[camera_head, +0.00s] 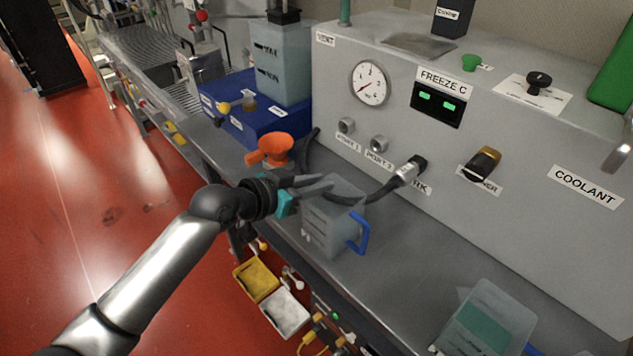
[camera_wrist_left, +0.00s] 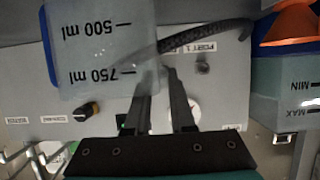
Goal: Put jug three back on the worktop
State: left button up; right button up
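A translucent grey jug (camera_head: 325,222) with a blue handle (camera_head: 358,234) is upright near the front edge of the worktop (camera_head: 430,255). I cannot tell whether its base touches the worktop. In the left wrist view the jug (camera_wrist_left: 95,40) appears upside down with its 500 ml and 750 ml marks. My left gripper (camera_head: 318,185) is at the jug's rim, its fingers (camera_wrist_left: 160,85) apart beside the jug's edge. A second jug (camera_head: 482,318) with greenish content stands at the front right. No number shows on either jug. My right gripper is out of view.
A grey machine (camera_head: 480,140) backs the worktop. A dark hose (camera_head: 375,193) runs from its port past the jug's top. Yellow (camera_head: 256,279) and white (camera_head: 285,312) trays sit below the edge.

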pick_arm(q)
jog(key=shift+o, duration=0.5)
jog(key=shift+r, duration=0.25)
jog(key=p+v, duration=0.1)
jog(key=v, duration=1.1)
